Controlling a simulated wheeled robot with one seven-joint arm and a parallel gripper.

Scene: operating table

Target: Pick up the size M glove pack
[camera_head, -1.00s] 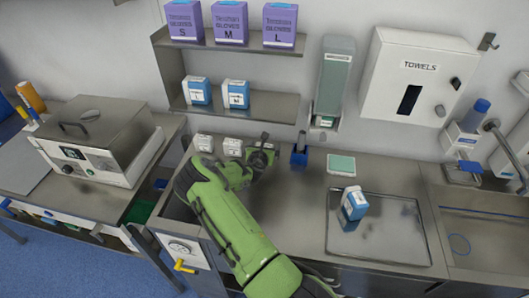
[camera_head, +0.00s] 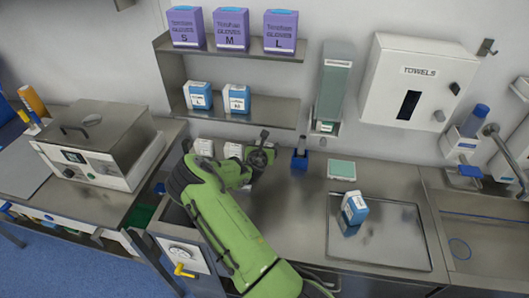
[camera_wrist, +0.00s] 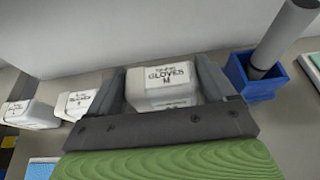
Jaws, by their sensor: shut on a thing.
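The size M glove pack (camera_wrist: 165,85) is a small white pack with "GLOVES M" in dark print on its face. It sits between the two dark fingers of my gripper (camera_wrist: 166,92), which is shut on it. In the head view my gripper (camera_head: 262,153) is at the back of the steel counter, and the held pack is mostly hidden there. The wrist view does not show clearly whether the pack's base touches the counter.
Two similar white packs (camera_wrist: 75,104) (camera_wrist: 30,114) stand left of the held one. A blue holder (camera_wrist: 256,80) with a grey cylinder is close on the right. A shelf (camera_head: 262,106) with blue-white boxes hangs above. A tray (camera_head: 385,245) with one box lies to the right.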

